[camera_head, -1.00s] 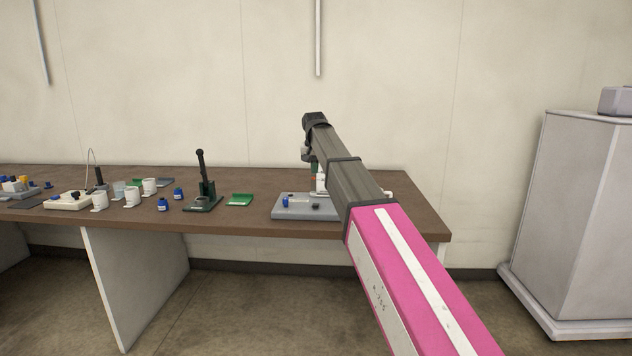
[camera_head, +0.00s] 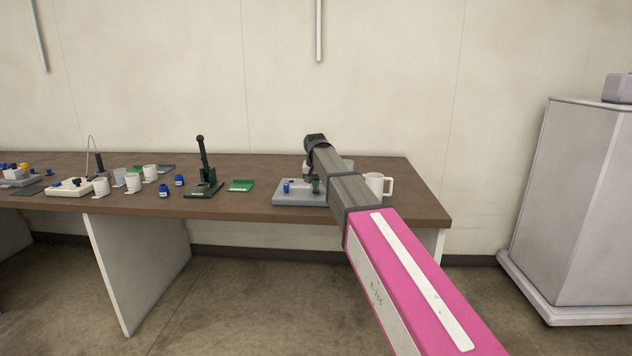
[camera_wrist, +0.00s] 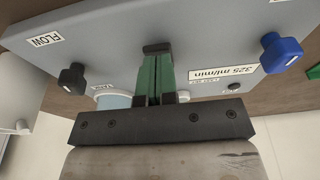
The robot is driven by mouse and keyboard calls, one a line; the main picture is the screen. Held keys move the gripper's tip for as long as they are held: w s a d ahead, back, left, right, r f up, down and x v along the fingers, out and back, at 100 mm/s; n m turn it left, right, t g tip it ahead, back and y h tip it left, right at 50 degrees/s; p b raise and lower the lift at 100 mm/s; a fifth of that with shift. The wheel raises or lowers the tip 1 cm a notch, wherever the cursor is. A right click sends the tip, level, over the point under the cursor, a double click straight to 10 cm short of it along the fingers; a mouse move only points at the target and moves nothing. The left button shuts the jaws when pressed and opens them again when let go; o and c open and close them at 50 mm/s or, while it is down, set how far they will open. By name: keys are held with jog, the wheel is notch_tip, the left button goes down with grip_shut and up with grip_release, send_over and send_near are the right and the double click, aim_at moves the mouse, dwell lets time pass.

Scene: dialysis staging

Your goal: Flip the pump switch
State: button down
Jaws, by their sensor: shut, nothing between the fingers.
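The grey pump unit (camera_head: 298,199) lies on the right part of the brown table. In the wrist view its panel (camera_wrist: 205,25) carries a FLOW label, a black knob (camera_wrist: 72,78), a blue knob (camera_wrist: 281,52) and a 325 ml/min label (camera_wrist: 223,73). My gripper (camera_wrist: 156,60) has its green fingers shut and empty, over the middle of the panel between the two knobs. A dark piece (camera_wrist: 157,47) shows at the fingertips; I cannot tell whether it is the switch or part of the fingers. Whether they touch the panel is unclear.
A white mug (camera_head: 378,184) stands right of the unit, beside my arm. A pale blue round part (camera_wrist: 113,99) is partly hidden by my gripper. Left of the unit are a green tray (camera_head: 240,186) and a black lever press (camera_head: 203,175). Bare tabletop (camera_head: 420,205) lies at the right end.

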jog(key=shift+s+f+t, duration=0.5)
jog(key=shift+t, duration=0.2)
jog(key=shift+s+f+t, duration=0.1)
jog(key=shift+f+t, duration=0.15)
jog(key=shift+t, duration=0.55)
jog(key=shift+s+f, duration=0.15)
jog(key=shift+f, duration=0.05)
